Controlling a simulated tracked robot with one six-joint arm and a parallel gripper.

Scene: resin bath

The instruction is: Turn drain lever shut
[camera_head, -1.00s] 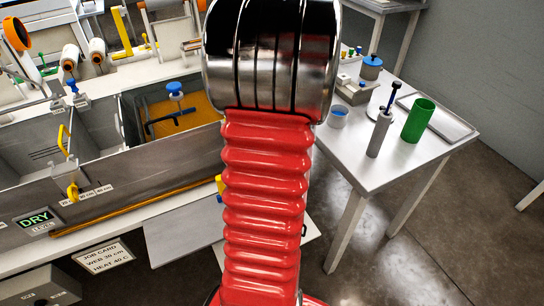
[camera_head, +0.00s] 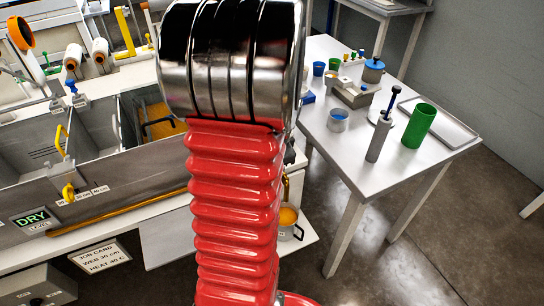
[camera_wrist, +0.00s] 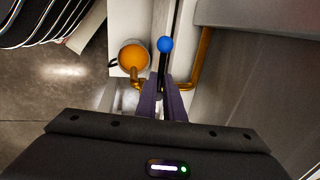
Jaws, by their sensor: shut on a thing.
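The drain lever (camera_wrist: 164,62), a black bar with a blue ball at its end, shows in the wrist view, pointing up the picture. The two dark purple fingers of my gripper (camera_wrist: 165,92) are shut on its lower part; the ball sticks out beyond them. A copper drain pipe (camera_wrist: 205,58) bends behind the fingers beside the bath. In the head view my red arm hides my gripper and the lever. The grey bath (camera_head: 130,188) stands on the left there, with a yellow strip along its front.
A pot (camera_head: 289,232) with orange contents stands beside my arm, below the bath's end; it is also left of the lever in the wrist view (camera_wrist: 133,58). A side table (camera_head: 335,180) on the right holds a green cylinder (camera_head: 419,126) and a grey tube (camera_head: 379,138). Open floor lies below it.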

